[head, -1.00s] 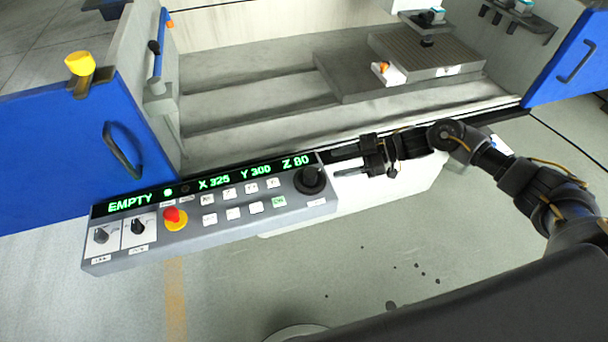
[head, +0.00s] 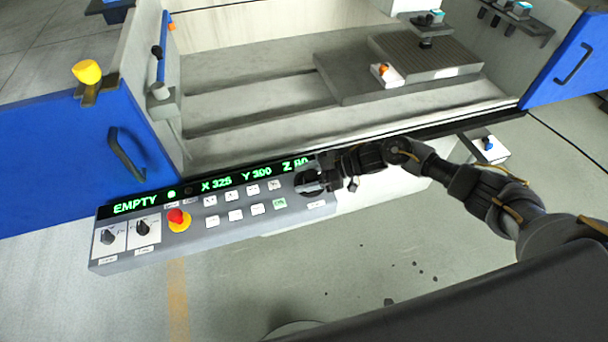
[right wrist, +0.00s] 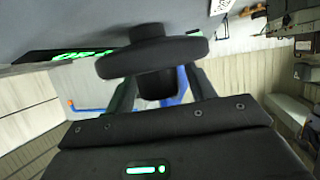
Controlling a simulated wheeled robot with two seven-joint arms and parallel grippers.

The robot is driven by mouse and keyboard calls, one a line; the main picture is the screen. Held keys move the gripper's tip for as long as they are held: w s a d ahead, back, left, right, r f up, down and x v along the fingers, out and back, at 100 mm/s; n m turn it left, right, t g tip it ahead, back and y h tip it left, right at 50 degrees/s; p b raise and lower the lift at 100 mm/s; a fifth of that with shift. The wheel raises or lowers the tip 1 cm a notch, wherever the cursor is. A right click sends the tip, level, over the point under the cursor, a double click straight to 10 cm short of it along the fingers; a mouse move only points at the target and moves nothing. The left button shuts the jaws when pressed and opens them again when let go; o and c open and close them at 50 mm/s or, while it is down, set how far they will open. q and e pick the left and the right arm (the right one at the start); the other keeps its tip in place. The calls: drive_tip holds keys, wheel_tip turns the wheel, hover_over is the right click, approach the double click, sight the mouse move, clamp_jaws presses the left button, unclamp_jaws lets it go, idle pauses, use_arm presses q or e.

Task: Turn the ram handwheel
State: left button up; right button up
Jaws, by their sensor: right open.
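The ram handwheel (head: 304,190) is a black round wheel at the right end of the control panel's face. My right gripper (head: 322,178) is at the handwheel and partly covers it in the head view. In the right wrist view the wheel (right wrist: 150,58) shows as a dark disc on a short hub, with a dark grip standing out from it towards me. The open fingers of my right gripper (right wrist: 160,84) stand on either side of this grip. I cannot tell whether either finger touches it. My left gripper is not in view.
The grey control panel (head: 160,250) carries a green display, a red emergency button (head: 178,219), small push buttons and two rotary switches (head: 142,228). Behind it is the machine's tank with a grey work table (head: 335,80).

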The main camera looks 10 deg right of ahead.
drive_tip(key=shift+a, duration=0.2)
drive_tip(key=shift+c, duration=0.3)
drive_tip(key=c, duration=0.9)
drive_tip(key=shift+m+t+h+p, duration=0.3)
drive_tip(key=shift+m+t+p, duration=0.1)
drive_tip(key=shift+p, duration=0.35)
drive_tip(key=m+t+h+p, duration=0.1)
drive_tip(key=m+t+p, duration=0.1)
drive_tip(key=p, duration=0.1)
drive_tip(key=shift+d+r+m+t+p, duration=0.1)
drive_tip(key=shift+m+t+p, duration=0.3)
drive_tip(key=shift+w+m+t+h+p, duration=0.2)
drive_tip(key=shift+m+t+h+p, duration=0.6)
drive_tip(key=shift+m+t+p, duration=0.35)
drive_tip(key=shift+w+d+f+m+t+h+p, duration=0.15)
drive_tip(key=shift+m+t+h+p, duration=0.15)
drive_tip(key=shift+m+t+h, duration=0.25)
drive_tip(key=shift+w+d+f+m+t+h+p, duration=0.1)
drive_tip(key=shift+m+t+h+p, duration=0.2)
drive_tip(key=shift+m+t+h, duration=0.25)
drive_tip(key=shift+s+f, duration=0.1)
